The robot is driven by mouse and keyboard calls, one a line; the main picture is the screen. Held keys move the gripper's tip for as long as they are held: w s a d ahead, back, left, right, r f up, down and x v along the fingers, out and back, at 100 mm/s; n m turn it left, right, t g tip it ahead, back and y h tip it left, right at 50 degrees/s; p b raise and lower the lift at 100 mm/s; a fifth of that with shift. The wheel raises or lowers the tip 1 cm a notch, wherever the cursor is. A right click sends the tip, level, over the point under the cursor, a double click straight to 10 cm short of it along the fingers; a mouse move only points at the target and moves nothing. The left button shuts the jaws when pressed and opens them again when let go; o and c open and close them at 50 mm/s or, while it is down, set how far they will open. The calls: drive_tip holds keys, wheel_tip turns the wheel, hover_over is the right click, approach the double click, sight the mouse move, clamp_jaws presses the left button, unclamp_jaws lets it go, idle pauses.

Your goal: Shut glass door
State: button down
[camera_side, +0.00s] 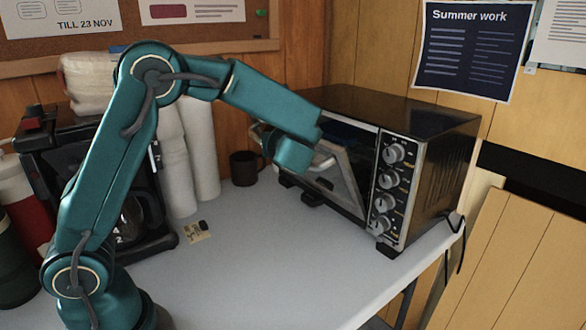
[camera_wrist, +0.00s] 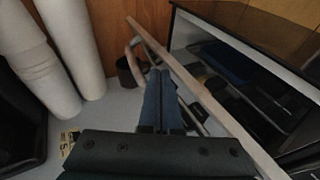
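The glass door (camera_side: 345,182) belongs to a black toaster oven (camera_side: 430,125). It stands partly open, tilted out from the oven front. In the wrist view its light top edge (camera_wrist: 215,108) runs diagonally, with a gap to the oven opening behind it. The door's handle (camera_side: 324,164) is on its outer side; it also shows in the wrist view (camera_wrist: 190,108). My gripper (camera_side: 290,155) is at the outer side of the door, hiding part of it. In the wrist view the two blue fingers (camera_wrist: 161,72) lie side by side, shut, over the handle. Whether they touch it I cannot tell.
A dark mug (camera_side: 243,168) stands behind my gripper. White paper rolls (camera_side: 185,150) and a coffee maker (camera_side: 95,165) are at the left. A small yellow note (camera_side: 196,232) lies on the white table (camera_side: 270,270). The table in front of the oven is clear.

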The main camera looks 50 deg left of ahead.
drive_tip(key=shift+w+r, duration=0.35)
drive_tip(key=shift+w, duration=0.45)
drive_tip(key=shift+w+r, duration=0.35)
drive_tip(key=shift+w, duration=0.45)
drive_tip(key=shift+w+r, duration=0.35)
drive_tip(key=shift+w, duration=0.45)
drive_tip(key=shift+w+r, duration=0.25)
drive_tip(key=shift+w, duration=0.8)
drive_tip(key=shift+s+r, duration=0.35)
drive_tip(key=shift+s, duration=0.85)
drive_tip(key=shift+s+r, duration=0.3)
drive_tip(key=shift+s, duration=0.85)
drive_tip(key=shift+s+r, duration=0.35)
drive_tip(key=shift+s, duration=0.85)
